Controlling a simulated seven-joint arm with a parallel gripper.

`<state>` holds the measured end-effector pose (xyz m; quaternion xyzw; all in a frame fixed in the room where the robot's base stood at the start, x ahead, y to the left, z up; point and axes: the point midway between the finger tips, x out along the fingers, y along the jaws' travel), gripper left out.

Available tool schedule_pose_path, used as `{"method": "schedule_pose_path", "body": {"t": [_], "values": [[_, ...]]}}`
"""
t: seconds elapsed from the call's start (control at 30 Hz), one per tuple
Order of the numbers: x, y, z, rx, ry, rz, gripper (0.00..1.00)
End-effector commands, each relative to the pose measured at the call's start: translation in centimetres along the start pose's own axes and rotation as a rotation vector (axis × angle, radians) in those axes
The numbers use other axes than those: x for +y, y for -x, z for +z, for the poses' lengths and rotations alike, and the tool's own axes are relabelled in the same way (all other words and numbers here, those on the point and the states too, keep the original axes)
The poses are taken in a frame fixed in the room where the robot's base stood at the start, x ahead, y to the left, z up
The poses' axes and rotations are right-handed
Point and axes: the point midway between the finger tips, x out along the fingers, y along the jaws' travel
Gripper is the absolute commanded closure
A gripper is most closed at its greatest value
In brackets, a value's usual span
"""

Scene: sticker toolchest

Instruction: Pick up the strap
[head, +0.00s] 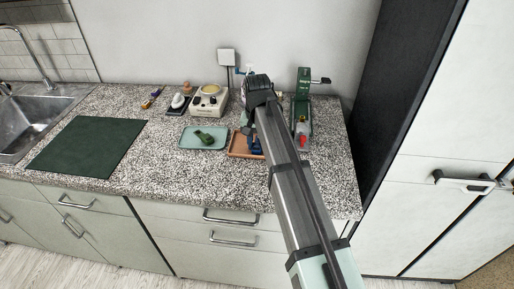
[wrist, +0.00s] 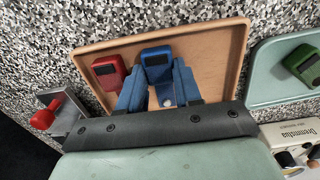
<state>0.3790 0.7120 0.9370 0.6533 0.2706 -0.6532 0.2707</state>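A blue item with a dark face (wrist: 157,58), which may be the strap, lies on a tan tray (wrist: 218,50). A similar red item (wrist: 106,72) lies to its left on the same tray. My gripper (wrist: 160,88) points down over the tray, its two blue fingers apart on either side of the blue item's near part. I cannot tell whether they touch it. In the head view the tray (head: 236,147) and the blue item (head: 256,147) show partly behind my arm, and the fingertips are hidden.
A light green tray (head: 190,144) with a dark green item (head: 204,137) stands left of the tan tray. A cream device (head: 209,100) stands behind it. A green stand (head: 304,92) and a red-topped item (head: 302,128) are at right. A dark green mat (head: 88,147) lies left.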

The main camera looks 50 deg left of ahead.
Motion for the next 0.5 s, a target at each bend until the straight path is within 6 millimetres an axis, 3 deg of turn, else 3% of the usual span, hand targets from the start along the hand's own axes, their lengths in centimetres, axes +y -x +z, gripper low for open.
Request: {"method": "schedule_pose_path", "body": {"t": [0.2,0.5], "values": [[0.00,0.02,0.00,0.000,0.000,0.000,0.97],[-0.02,0.52,-0.04,0.001,0.000,0.000,0.97]]}}
